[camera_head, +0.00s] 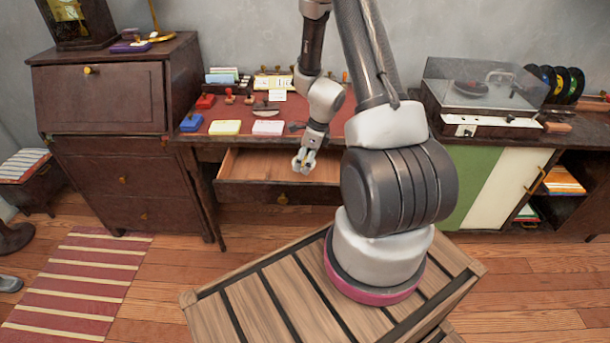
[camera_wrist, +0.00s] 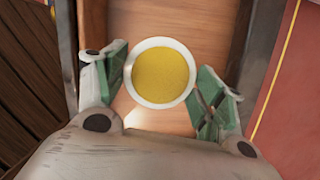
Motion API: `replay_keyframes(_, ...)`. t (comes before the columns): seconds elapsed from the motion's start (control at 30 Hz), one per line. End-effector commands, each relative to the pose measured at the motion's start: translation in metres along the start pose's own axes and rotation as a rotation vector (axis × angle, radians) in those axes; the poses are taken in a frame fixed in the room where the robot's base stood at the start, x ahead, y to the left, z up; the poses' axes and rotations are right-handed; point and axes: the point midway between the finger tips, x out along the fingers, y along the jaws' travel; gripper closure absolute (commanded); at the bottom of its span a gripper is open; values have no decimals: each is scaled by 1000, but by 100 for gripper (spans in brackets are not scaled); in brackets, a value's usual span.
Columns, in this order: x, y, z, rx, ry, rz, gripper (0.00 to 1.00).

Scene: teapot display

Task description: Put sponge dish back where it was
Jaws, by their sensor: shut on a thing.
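The sponge dish (camera_wrist: 162,72) is a round white dish with a yellow sponge filling it. In the wrist view it sits between the two green-padded fingers of my gripper (camera_wrist: 161,88), which is shut on it. In the head view my gripper (camera_head: 303,163) points down over the open desk drawer (camera_head: 240,194). The dish cannot be made out clearly in that view. The drawer's wooden floor shows below the dish in the wrist view. I cannot tell whether the dish touches the drawer floor.
The red desk top (camera_head: 323,110) behind the drawer holds stamps, a blue ink pad (camera_head: 191,123), a yellow pad (camera_head: 225,127) and a pink pad (camera_head: 268,128). A record player (camera_head: 480,90) stands to the right. A dark cabinet (camera_head: 110,110) stands to the left.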

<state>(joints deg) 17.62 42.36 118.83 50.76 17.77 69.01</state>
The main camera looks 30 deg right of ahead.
Motion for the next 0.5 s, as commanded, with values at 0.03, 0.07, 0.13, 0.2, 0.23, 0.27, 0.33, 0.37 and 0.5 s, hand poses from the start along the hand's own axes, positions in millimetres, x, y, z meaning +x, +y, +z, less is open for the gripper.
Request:
replay_keyframes(0.03,10,0,-4,3,2,2,61)
replay_keyframes(0.07,14,0,-5,3,1,2,61)
replay_keyframes(0.13,21,0,-6,2,0,1,61)
replay_keyframes(0.2,26,0,-7,0,-1,0,61)
replay_keyframes(0.23,28,0,-8,1,0,0,61)
replay_keyframes(0.27,32,0,-10,2,1,1,61)
replay_keyframes(0.33,44,0,-13,1,1,2,61)
replay_keyframes(0.37,48,0,-14,3,1,2,61)
replay_keyframes(0.5,62,0,-18,0,0,0,61)
